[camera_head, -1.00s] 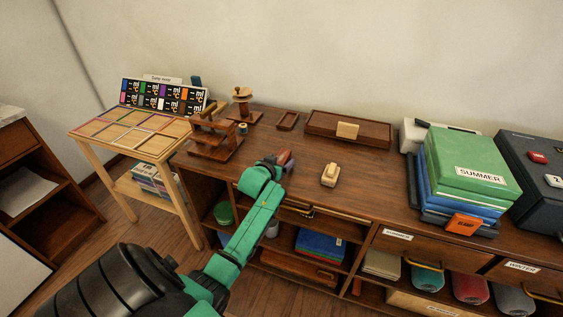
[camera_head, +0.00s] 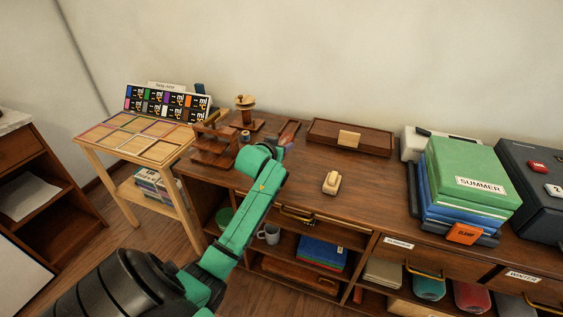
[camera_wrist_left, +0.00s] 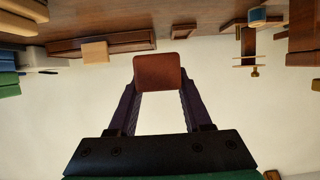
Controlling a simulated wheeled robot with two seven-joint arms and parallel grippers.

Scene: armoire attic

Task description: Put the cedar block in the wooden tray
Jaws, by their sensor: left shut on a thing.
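My left gripper (camera_head: 284,141) is shut on a reddish-brown block, which I take to be the cedar block (camera_wrist_left: 160,72). In the left wrist view the block sits between both fingertips. In the head view the block is hard to separate from the gripper and the dark wood behind. A small shallow wooden tray (camera_head: 291,126) lies just behind the gripper, partly covered by it. A larger long wooden tray (camera_head: 370,142) with a tan tag on its front stands to the right. I cannot tell the held block's height above the top. My right gripper is not in view.
A wooden rack (camera_head: 213,150) and a spool stand (camera_head: 245,112) are left of the gripper. A pale wooden piece (camera_head: 331,182) lies on the cabinet top in front. Stacked boxes (camera_head: 468,180) are at the right.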

